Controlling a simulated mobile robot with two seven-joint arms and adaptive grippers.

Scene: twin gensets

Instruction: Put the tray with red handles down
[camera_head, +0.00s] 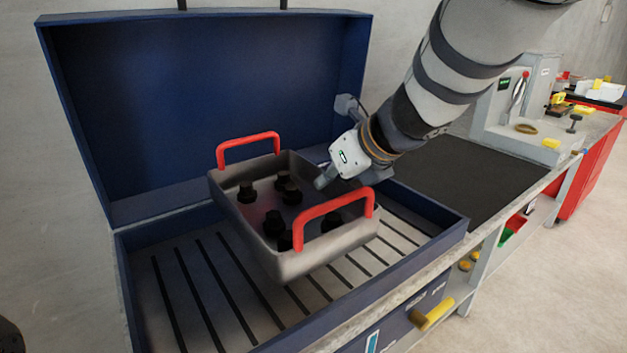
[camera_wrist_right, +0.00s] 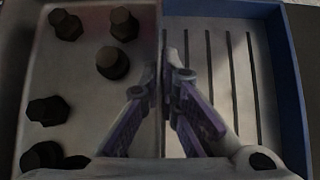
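The grey metal tray (camera_head: 330,251) has a red handle at each end, a near one (camera_head: 333,215) and a far one (camera_head: 248,148). Several black bolt-like pieces stand in it. It is over the slatted floor of an open blue box (camera_head: 290,335) and looks slightly raised; the exact gap is hard to tell. My right gripper (camera_head: 325,178) is at the tray's right long wall. In the right wrist view, its fingers (camera_wrist_right: 166,85) are on either side of the tray wall and closed on it. My left gripper is not in view.
The box's raised blue lid (camera_head: 200,100) stands behind the tray. Right of the box lie a black mat (camera_head: 465,180) and a grey machine (camera_head: 520,110). A yellow handle (camera_head: 433,314) juts from the bench front. Bare slats show left of the tray.

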